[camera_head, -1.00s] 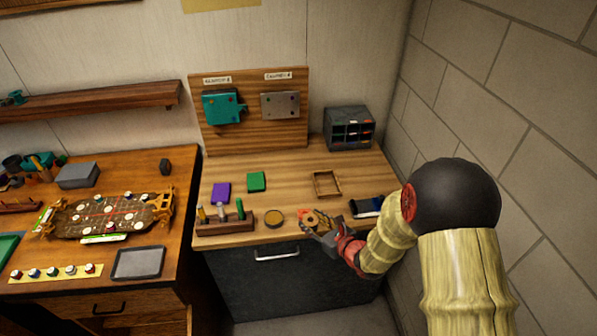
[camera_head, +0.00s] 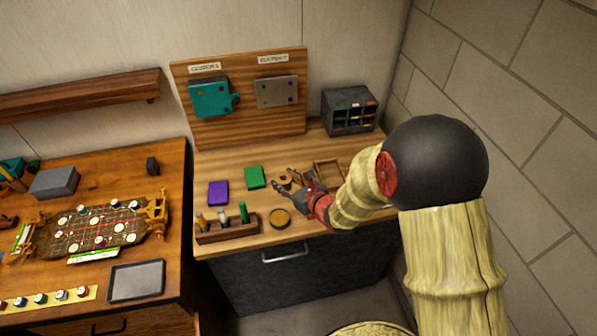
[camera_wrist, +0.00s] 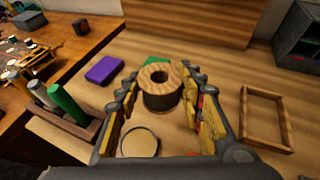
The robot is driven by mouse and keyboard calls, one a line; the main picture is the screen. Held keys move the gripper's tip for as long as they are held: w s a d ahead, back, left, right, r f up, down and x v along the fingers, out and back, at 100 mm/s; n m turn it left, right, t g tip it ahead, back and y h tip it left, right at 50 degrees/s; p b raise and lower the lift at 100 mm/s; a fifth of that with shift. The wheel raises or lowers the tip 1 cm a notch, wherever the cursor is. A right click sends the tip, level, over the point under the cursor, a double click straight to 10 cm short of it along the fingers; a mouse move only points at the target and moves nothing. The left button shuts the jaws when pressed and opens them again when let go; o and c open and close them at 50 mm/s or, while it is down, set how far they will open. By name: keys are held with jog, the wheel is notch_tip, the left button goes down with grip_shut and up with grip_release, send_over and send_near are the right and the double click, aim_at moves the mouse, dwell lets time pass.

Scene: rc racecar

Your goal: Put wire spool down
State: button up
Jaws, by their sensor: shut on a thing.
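The wire spool (camera_wrist: 161,98) is a wooden-looking cylinder with a round hole in its top. It stands upright between the fingers of my gripper (camera_wrist: 160,82) in the wrist view. My gripper is shut on it. In the head view my gripper (camera_head: 288,188) is over the middle of the light wooden workbench (camera_head: 250,158), with the spool (camera_head: 288,176) partly hidden at its fingers. I cannot tell whether the spool's base touches the bench top.
A green block (camera_head: 254,177) and purple block (camera_head: 218,193) lie left of my gripper. An empty wooden frame (camera_wrist: 267,118) lies to its right. A round tin (camera_head: 280,218) and tool rack (camera_head: 228,229) are near the front edge. A drawer organizer (camera_head: 349,110) stands at back right.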

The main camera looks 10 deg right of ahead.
jog(key=w+d+f, duration=0.4)
jog(key=w+d+f+b, duration=0.1)
jog(key=w+d+f, duration=0.2)
jog(key=w+f, duration=0.1)
jog(key=shift+w+d+f, duration=0.2)
jog(key=shift+d, duration=0.15)
jog(key=shift+w+d+f, duration=0.15)
jog(key=shift+f, duration=1.7)
jog(key=o, duration=1.2)
jog(key=shift+f+b, duration=0.1)
jog(key=shift+b, duration=0.2)
